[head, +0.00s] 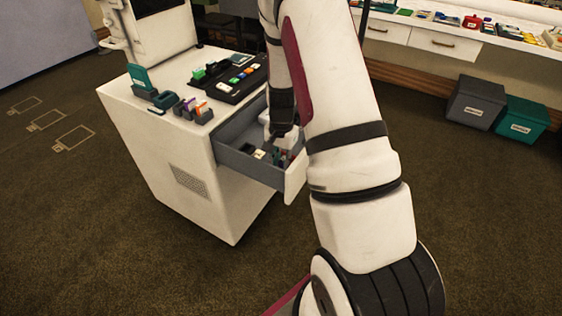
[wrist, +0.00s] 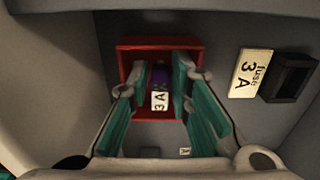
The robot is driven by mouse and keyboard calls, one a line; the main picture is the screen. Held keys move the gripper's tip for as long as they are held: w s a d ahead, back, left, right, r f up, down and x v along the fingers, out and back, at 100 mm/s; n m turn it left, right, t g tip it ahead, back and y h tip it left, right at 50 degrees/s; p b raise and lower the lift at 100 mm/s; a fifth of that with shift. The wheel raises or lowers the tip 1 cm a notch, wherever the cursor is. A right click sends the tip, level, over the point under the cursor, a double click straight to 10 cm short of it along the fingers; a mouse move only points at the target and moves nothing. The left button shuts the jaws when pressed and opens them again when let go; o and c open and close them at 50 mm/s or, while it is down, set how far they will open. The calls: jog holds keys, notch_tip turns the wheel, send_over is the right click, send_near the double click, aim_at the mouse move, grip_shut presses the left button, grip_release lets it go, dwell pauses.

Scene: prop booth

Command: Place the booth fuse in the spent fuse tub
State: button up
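The booth fuse (wrist: 159,76), a dark purple piece with a white "3 A" label, shows in the wrist view between my fingertips. It appears within the outline of a red open-topped tub (wrist: 125,62), probably the spent fuse tub; whether it rests on the bottom is unclear. My gripper (wrist: 163,72) has teal-padded fingers on either side of the fuse, with narrow gaps showing, so it looks open. In the head view my gripper (head: 277,133) reaches down into the open drawer (head: 240,166), and the fuse cannot be made out there.
In the wrist view a "fuse 3 A" label (wrist: 250,73) lies beside a black holder (wrist: 290,78) on the right. Drawer walls stand close around my gripper. The white cabinet (head: 165,160) carries a control panel (head: 232,78) and several colored pieces on top. Lidded bins (head: 475,103) stand far right.

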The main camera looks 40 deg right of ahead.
aim_at(281, 161)
jog(key=shift+r, duration=0.15)
notch_tip(281, 161, up, 11)
jog(key=p, duration=0.2)
jog(key=s+a+r+n, duration=0.35)
jog(key=a+r, duration=0.45)
jog(key=r, duration=0.3)
jog(key=s+a+r+n+t, duration=0.1)
jog(key=s+a+r+n, duration=0.2)
jog(key=s+a+r, duration=0.35)
jog(key=s+a+r+n, duration=0.4)
jog(key=s, duration=0.5)
jog(key=s+a+n, duration=0.2)
jog(key=s+n, duration=0.1)
jog(key=s, duration=0.6)
jog(key=shift+s+a, duration=0.2)
jog(key=shift+s, duration=0.2)
jog(key=shift+n, duration=0.25)
